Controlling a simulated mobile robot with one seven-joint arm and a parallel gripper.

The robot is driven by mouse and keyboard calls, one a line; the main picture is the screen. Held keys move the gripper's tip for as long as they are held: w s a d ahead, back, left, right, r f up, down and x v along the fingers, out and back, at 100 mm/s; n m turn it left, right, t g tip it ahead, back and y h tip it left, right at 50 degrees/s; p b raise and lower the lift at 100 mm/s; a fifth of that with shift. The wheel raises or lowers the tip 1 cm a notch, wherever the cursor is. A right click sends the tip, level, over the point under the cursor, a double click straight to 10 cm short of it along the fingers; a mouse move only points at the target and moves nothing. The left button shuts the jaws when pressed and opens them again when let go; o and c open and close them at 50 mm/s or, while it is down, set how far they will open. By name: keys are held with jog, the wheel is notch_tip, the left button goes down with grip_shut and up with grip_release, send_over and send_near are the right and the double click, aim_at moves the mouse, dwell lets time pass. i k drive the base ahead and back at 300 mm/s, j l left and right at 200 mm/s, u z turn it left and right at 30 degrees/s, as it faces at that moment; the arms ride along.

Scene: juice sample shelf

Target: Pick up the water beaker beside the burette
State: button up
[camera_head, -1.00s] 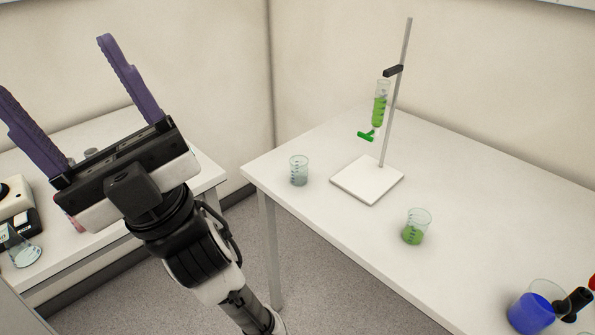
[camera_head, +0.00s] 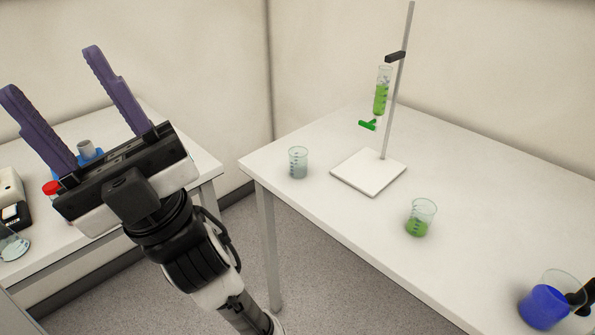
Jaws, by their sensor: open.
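A small clear beaker (camera_head: 298,163) with pale water stands upright near the left corner of the white table. It is to the left of the burette stand. The burette (camera_head: 381,92) holds green liquid, has a green stopcock, and is clamped to a metal rod above a white square base (camera_head: 368,172). My gripper (camera_head: 48,72) is open and empty. It is raised at the left of the view, with its purple fingers apart, well away from the water beaker.
A beaker with green liquid (camera_head: 420,218) stands near the table's front edge. A beaker with blue liquid (camera_head: 545,301) is at the lower right. A second bench (camera_head: 208,165) with red-capped and blue items lies behind my gripper. A floor gap separates the bench and table (camera_head: 480,195).

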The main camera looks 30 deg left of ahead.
aim_at(299, 155)
jog(key=u, duration=0.9)
jog(key=i+l+u, duration=0.1)
jog(key=u, duration=0.3)
jog(key=i+l+u, duration=0.1)
jog(key=l+u, duration=0.2)
jog(key=u, duration=0.15)
jog(key=i+l, duration=0.1)
jog(key=l, duration=0.25)
jog(key=i+l, duration=0.1)
jog(key=l, duration=0.3)
